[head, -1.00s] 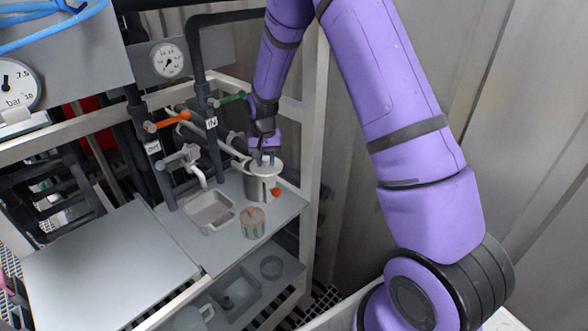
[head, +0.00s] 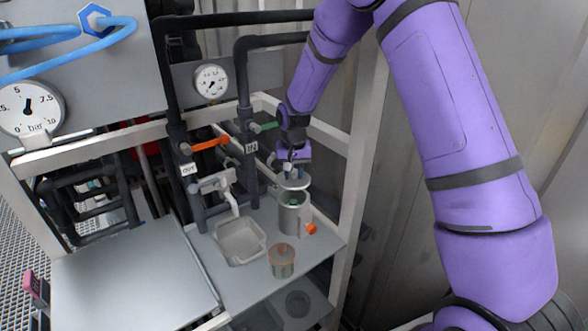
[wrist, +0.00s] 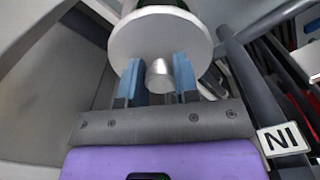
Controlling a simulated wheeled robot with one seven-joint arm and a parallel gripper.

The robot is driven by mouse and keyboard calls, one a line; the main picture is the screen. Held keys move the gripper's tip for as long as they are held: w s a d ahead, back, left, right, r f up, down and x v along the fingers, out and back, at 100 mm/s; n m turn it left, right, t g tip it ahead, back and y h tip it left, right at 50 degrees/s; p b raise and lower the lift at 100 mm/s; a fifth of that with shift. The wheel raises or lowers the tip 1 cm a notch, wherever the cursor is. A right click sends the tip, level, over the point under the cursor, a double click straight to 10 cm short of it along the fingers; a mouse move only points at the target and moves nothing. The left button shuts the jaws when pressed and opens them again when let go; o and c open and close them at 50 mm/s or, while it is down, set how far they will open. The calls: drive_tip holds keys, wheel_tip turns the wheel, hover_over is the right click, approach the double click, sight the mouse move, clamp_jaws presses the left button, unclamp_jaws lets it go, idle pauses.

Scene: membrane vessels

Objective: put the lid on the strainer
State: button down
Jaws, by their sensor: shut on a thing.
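The strainer appears to be the grey metal vessel (head: 289,219) with an orange knob at its lower right. It stands upright on the shelf, its top open, with something green showing inside. The lid (head: 296,184) is a flat grey disc just above the strainer's mouth, with a visible gap between them. My gripper (head: 292,172) is above the lid, shut on its knob. In the wrist view, the blue fingers of my gripper (wrist: 159,82) sit either side of the round lid knob, and the lid (wrist: 160,36) hides most of what lies beyond.
A grey tray (head: 262,240) and a small can with a reddish rim (head: 282,264) stand on the shelf beside the strainer. Pipes with an orange handle (head: 211,144) and a green handle (head: 264,127) rise behind. A pale frame post (head: 362,160) stands close at right.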

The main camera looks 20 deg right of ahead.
sight(294, 171)
drive_tip(key=shift+f, duration=2.8)
drive_tip(key=shift+f, duration=0.35)
drive_tip(key=c, duration=0.8)
unclamp_jaws()
wheel_tip(294, 171, up, 11)
drive_tip(key=shift+f, duration=0.1)
drive_tip(key=shift+s, duration=0.15)
